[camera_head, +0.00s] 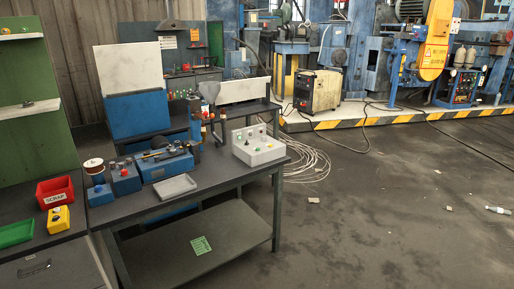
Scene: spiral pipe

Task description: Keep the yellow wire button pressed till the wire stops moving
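A yellow box (58,219) with what looks like a button on top sits on the dark bench at the lower left. A light grey control box (259,146) with several small coloured buttons or lamps stands at the right end of the middle table; I cannot tell if one is yellow. A spool (94,167) with white flanges and reddish-brown winding stands at that table's left end, beside a blue machine (165,161). No wire can be made out running from the spool, and wire motion cannot be judged. My gripper is not in view.
A red bin (55,192) and a green tray (16,233) flank the yellow box. A grey tray (175,187) lies at the middle table's (222,176) front edge. Loose pale cable (306,163) lies on the floor behind the table. The floor on the right is mostly open.

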